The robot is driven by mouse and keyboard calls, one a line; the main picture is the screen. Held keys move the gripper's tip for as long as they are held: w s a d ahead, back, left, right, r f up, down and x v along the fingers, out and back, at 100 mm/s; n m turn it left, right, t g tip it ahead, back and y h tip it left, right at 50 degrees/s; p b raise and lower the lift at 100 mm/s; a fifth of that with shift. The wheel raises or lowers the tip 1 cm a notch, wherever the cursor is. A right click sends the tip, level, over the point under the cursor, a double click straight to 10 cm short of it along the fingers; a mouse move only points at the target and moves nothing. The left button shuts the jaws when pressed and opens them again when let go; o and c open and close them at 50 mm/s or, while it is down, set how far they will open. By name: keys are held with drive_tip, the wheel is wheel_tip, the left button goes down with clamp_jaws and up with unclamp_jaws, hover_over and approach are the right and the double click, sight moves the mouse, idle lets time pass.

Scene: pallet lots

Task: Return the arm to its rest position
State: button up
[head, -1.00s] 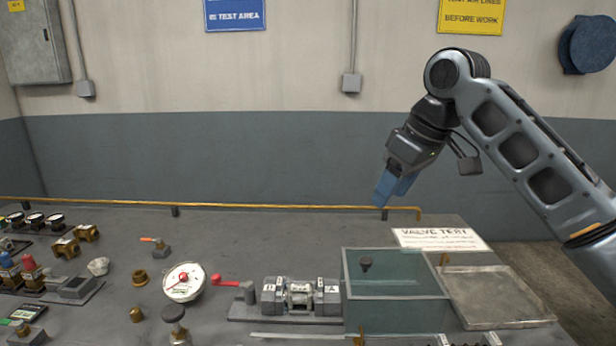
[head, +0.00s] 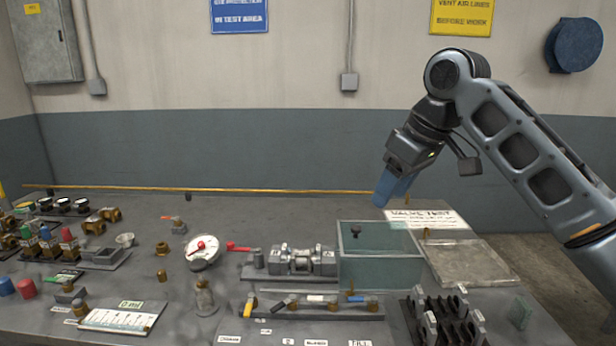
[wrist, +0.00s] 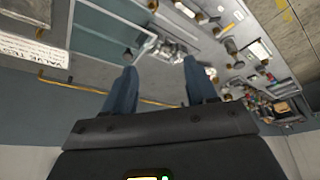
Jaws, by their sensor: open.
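My gripper (head: 392,188) hangs in the air above the back right of the bench, its blue fingers pointing down. My arm bends at the elbow above it and runs off the right edge in the head view. In the wrist view the two blue fingers of my gripper (wrist: 160,88) stand apart with nothing between them. The fingers are clear of the bench and touch nothing.
Below my gripper stand a clear-walled tank (head: 380,270), a flat metal tray (head: 470,262) and a VALVE TEST sign (head: 428,219). A vise-like fixture (head: 302,260) and a gauge (head: 203,252) are left of it. A yellow rail (head: 200,188) runs along the back edge.

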drive_tip(key=s+a+f+m+t+y+b, duration=0.1)
drive_tip(key=s+a+f+t+y, duration=0.15)
drive_tip(key=a+f, duration=0.5)
drive_tip(key=s+a+f+m+t+y+b, duration=0.1)
drive_tip(key=s+a+f+m+y, duration=0.2)
drive_tip(key=f, duration=0.8)
drive_tip(key=s+f+m+t+h+b, duration=0.1)
drive_tip(key=s+f+m+t+b, duration=0.2)
drive_tip(key=s+f, duration=0.75)
drive_tip(key=s+d+f+m+t+h+b, duration=0.1)
drive_tip(key=s+d+f+m+t+h, duration=0.2)
drive_tip(key=s, duration=0.8)
drive_tip(key=s+d+f+m+t+h+b, duration=0.1)
drive_tip(key=s+d+f+h, duration=0.35)
drive_tip(key=s, duration=0.65)
drive_tip(key=s+d+r+n+b, duration=0.1)
drive_tip(key=s+d+r, duration=0.3)
drive_tip(key=s, duration=0.4)
drive_tip(key=s+d+r+n+b, duration=0.1)
drive_tip(key=s+d+r, duration=0.3)
drive_tip(key=s, duration=0.4)
drive_tip(key=shift+s+d+t, duration=0.15)
drive_tip(key=shift+d+t, duration=0.3)
drive_tip(key=shift+d, duration=0.25)
